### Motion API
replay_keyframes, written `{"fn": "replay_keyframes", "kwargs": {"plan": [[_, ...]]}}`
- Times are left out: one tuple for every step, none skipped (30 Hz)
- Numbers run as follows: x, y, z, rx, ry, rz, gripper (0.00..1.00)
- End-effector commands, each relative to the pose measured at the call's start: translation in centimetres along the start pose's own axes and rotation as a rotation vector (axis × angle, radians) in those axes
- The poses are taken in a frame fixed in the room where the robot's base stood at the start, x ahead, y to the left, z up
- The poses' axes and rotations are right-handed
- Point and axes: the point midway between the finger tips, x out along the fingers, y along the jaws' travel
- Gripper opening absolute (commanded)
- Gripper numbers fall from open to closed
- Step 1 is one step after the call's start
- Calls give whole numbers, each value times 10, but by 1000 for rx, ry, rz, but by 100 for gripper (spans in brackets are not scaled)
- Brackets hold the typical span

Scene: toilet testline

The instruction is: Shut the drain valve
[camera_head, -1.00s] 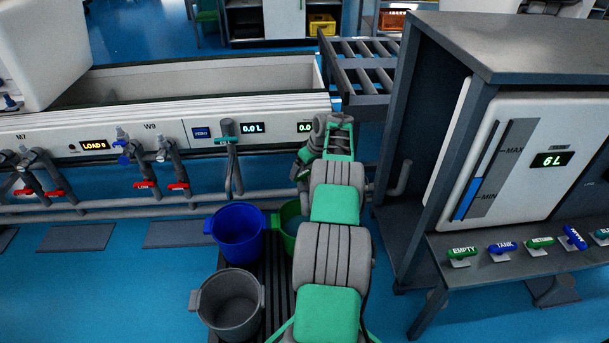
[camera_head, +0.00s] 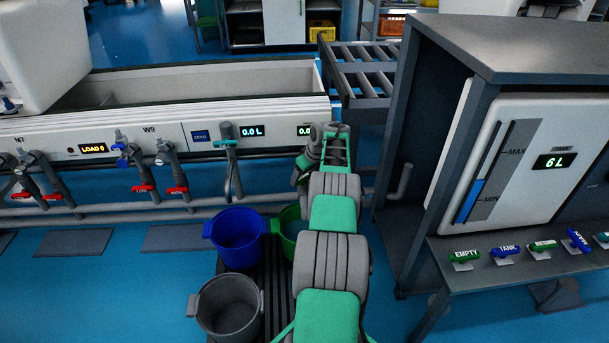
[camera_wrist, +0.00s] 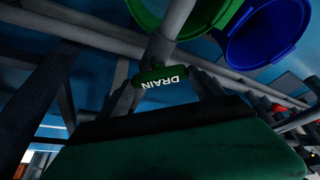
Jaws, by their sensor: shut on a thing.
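In the wrist view the drain valve's green handle (camera_wrist: 150,77), marked DRAIN, lies crosswise between the fingers of my gripper (camera_wrist: 164,88). The lettering appears upside down. A finger stands at each end of the handle, and my gripper is shut on it. The handle sits on a grey pipe (camera_wrist: 168,38) that runs up past it. In the head view my arm covers the drain valve, and the fingers cannot be made out.
A blue bucket (camera_head: 238,240), a green bucket (camera_head: 288,219) and a grey bucket (camera_head: 228,306) stand left of my arm. A cabinet with a tank panel (camera_head: 535,165) and several labelled handles is at the right. Red-handled valves (camera_head: 178,190) line the trough front.

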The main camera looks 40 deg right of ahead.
Motion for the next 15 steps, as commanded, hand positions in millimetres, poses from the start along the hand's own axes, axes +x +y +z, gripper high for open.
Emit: {"fn": "replay_keyframes", "kwargs": {"plan": [[0, 0, 0, 0, -1, -1, 51], [0, 0, 0, 0, -1, -1, 48], [0, 0, 0, 0, -1, -1, 45], [0, 0, 0, 0, -1, -1, 43], [0, 0, 0, 0, -1, -1, 40], [0, 0, 0, 0, -1, -1, 37], [0, 0, 0, 0, -1, -1, 36], [0, 0, 0, 0, -1, -1, 36], [0, 0, 0, 1, -1, -1, 36], [0, 0, 0, 2, -1, 0, 36], [0, 0, 0, 4, -1, 1, 36], [0, -1, 0, 9, -1, 3, 36], [-1, -1, 0, 14, -2, 4, 36], [-1, -1, 0, 20, -2, 7, 36], [-1, -1, 0, 29, -2, 11, 36]]}}
